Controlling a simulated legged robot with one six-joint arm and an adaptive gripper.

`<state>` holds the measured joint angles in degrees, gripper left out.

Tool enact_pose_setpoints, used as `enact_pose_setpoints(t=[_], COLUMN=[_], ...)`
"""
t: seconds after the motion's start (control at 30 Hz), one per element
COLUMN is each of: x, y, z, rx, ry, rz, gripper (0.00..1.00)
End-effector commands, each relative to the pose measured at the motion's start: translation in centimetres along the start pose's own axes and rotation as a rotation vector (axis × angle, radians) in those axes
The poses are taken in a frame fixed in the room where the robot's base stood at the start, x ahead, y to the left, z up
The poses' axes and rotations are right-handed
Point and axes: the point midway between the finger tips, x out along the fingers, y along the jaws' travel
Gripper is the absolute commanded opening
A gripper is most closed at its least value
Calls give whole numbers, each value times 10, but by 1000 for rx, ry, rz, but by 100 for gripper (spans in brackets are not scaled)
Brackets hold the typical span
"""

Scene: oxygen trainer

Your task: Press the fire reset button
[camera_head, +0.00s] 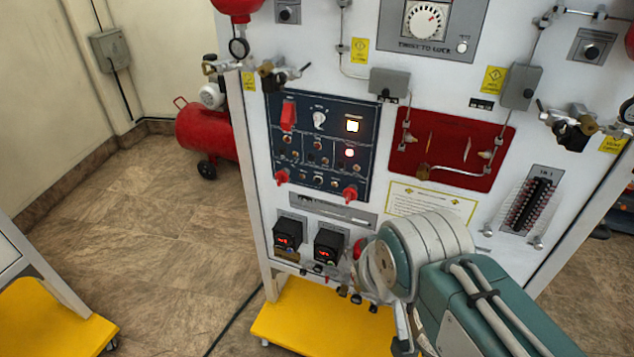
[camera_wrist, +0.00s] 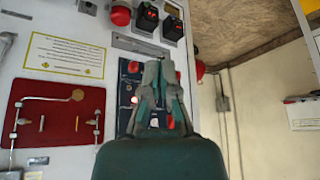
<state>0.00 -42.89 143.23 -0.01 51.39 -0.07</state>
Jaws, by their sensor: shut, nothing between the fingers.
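The dark blue control panel (camera_head: 335,178) is on the white trainer front in the head view. It carries a lit square button (camera_head: 352,124), a smaller lit round light (camera_head: 349,153), red switches and several small toggles. Its labels are too small to read, so I cannot tell which control is the fire reset button. In the wrist view, which is upside down, my gripper (camera_wrist: 161,76) is shut and empty. It appears in front of the blue panel (camera_wrist: 126,88) and hides much of it. I cannot tell whether it touches the panel.
A red recessed panel with tubing (camera_head: 450,150) lies right of the blue panel. Two black displays with red digits (camera_head: 289,236) sit below. Valves stick out from the front. A yellow base plate (camera_head: 320,318) juts out at floor level. Open tiled floor lies left.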

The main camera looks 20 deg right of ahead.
Motion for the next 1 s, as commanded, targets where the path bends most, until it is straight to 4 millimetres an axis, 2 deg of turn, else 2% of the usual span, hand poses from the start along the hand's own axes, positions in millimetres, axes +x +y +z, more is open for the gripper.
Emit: enact_pose_setpoints(t=[0.13,0.23,0.7,1.0], x=[8,18,77,116], y=[1,2,4,2], z=[-11,-27,-103,-142], rx=[-23,-56,-245,-367], ry=[21,56,249,370], rz=[4,9,48,77], gripper=[0,0,0,0])
